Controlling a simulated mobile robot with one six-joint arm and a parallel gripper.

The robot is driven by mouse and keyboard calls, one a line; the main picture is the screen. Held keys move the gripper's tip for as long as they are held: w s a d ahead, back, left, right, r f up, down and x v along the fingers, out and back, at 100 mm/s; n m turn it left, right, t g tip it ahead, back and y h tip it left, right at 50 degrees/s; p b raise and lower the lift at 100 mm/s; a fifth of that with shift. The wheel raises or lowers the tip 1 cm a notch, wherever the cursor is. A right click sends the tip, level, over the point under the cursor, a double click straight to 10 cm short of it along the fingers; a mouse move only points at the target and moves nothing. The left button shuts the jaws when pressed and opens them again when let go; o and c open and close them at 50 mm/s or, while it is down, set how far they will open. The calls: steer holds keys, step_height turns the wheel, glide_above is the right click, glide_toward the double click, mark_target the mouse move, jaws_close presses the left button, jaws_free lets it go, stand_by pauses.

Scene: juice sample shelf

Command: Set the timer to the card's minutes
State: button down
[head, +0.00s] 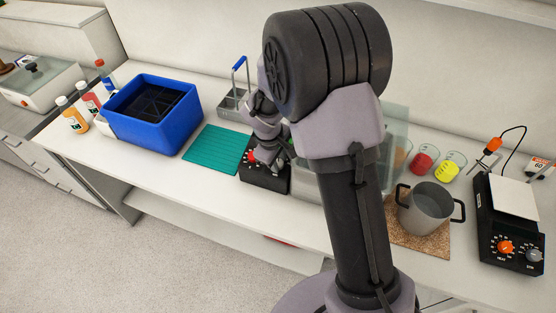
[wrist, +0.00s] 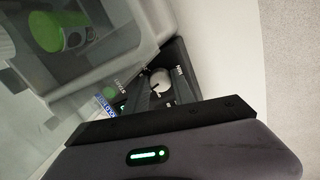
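The timer, as I take it, is a black box (head: 264,178) on the bench in the head view, partly hidden by my arm.
A teal mat (head: 215,149) and blue crate (head: 152,137) lie left. Right are a grey pot (head: 426,212), red and yellow beakers, and a black hot plate (head: 508,247). The bench front is clear.

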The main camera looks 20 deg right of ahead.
steer(key=shift+w+f+m+b, duration=0.1)
steer(key=shift+f+m+b, duration=0.25)
steer(key=shift+b, duration=0.3)
steer(key=shift+m+b, duration=0.6)
steer(key=shift+m, duration=0.15)
steer(key=shift+r+m, duration=0.3)
steer(key=shift+m, duration=0.1)
steer(key=c, duration=1.1)
jaws_free()
steer(key=shift+o, duration=0.2)
steer(key=shift+r, duration=0.1)
